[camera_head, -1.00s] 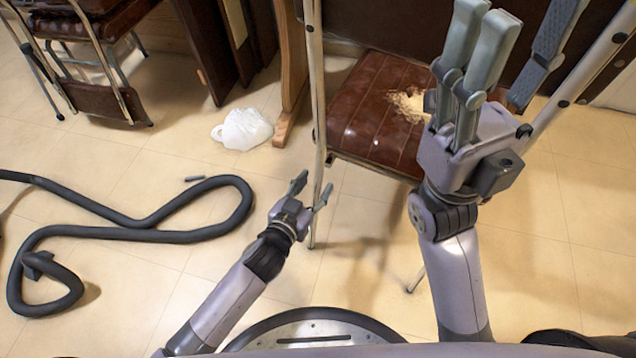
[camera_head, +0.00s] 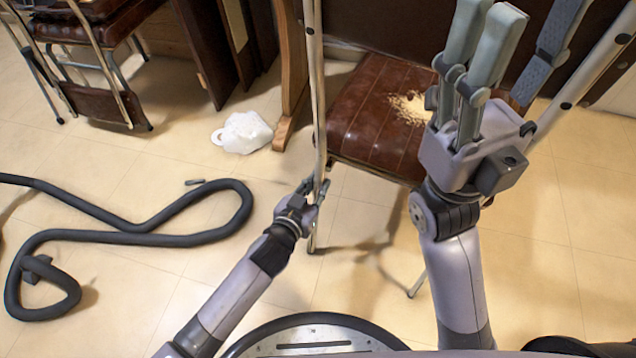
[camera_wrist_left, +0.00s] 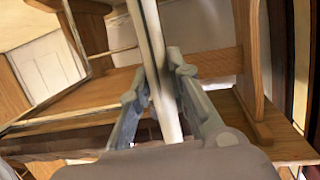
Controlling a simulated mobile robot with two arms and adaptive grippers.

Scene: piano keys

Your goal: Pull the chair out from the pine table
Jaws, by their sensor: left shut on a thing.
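My left gripper (camera_head: 313,190) is shut on the chair's left upright, low on the post. In the left wrist view the post (camera_wrist_left: 152,40) runs between both fingers (camera_wrist_left: 160,95). A wooden leg (camera_head: 292,85), apparently of the pine table, stands behind the post; the tabletop is not clear in the head view. My right gripper (camera_head: 533,25) is open and empty, raised over the seat's right side, hiding part of it.
A dark hose (camera_head: 150,236) loops across the tiled floor at left. A crumpled white bag (camera_head: 243,132) lies near the wooden leg. Another chair (camera_head: 105,95) stands at the far left. The floor between bag and hose is mostly clear.

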